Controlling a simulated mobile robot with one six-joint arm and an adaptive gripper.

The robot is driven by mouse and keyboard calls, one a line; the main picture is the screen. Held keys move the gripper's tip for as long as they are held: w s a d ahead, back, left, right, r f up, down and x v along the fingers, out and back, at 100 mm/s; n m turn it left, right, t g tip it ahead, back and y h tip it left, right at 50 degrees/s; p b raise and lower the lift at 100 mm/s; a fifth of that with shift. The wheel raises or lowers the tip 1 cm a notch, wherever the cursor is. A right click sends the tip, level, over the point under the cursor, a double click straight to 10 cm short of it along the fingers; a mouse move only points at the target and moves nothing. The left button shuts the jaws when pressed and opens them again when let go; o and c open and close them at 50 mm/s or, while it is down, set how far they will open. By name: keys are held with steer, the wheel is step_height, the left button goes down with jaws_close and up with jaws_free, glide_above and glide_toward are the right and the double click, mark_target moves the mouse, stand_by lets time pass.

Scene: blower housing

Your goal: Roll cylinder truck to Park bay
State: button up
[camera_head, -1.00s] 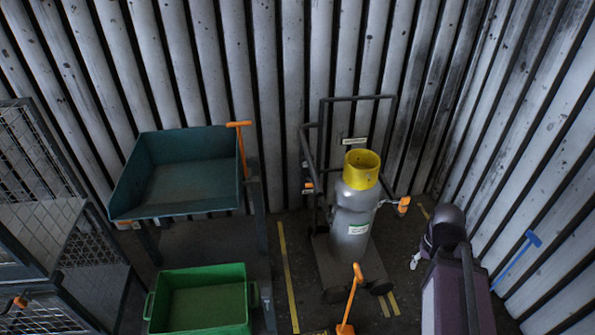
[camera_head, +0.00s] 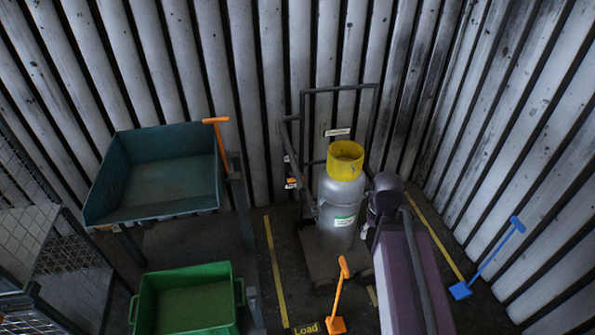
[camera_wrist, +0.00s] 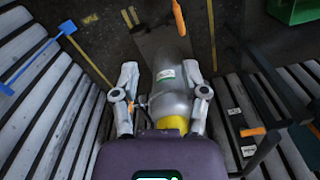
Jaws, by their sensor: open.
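The cylinder truck (camera_head: 309,119) is a dark tube frame carrying a grey gas cylinder (camera_head: 338,206) with a yellow collar (camera_head: 345,160). It stands upright near the back wall. My gripper in the wrist view (camera_wrist: 164,88) is open, its pale fingers apart on either side of the cylinder (camera_wrist: 172,95) in the picture; I cannot tell whether they touch it. In the head view my arm hides the truck's right side. Yellow floor lines (camera_head: 276,270) run left of the truck. No Park lettering is readable.
A "Load" marking (camera_head: 305,329) lies at the front. A teal bin (camera_head: 155,180) and green crate (camera_head: 187,300) are left. Corrugated walls close the back and right.

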steer(key=shift+o, duration=0.9)
step_height(320, 180, up, 13)
steer(key=n+y+p, duration=0.2)
steer(key=n+p, duration=0.1)
steer(key=p, duration=1)
glide_above(298, 171)
steer(key=d, duration=0.3)
steer(key=shift+w+a+r+g, duration=0.15)
steer(key=shift+w+a+g, duration=0.05)
steer(key=shift+w+g, duration=0.15)
steer(key=shift+f, duration=0.2)
steer(key=f+b, duration=0.4)
steer(key=a+f+b, duration=0.1)
steer(key=f+b, duration=0.3)
steer(key=b, duration=0.1)
steer(key=a+f+b, duration=0.1)
steer(key=f+b, duration=0.3)
steer(key=f, duration=0.1)
steer(key=shift+s+a, duration=0.25)
steer(key=shift+s, duration=0.1)
steer(key=shift+b, duration=0.3)
steer(key=shift+c, duration=0.2)
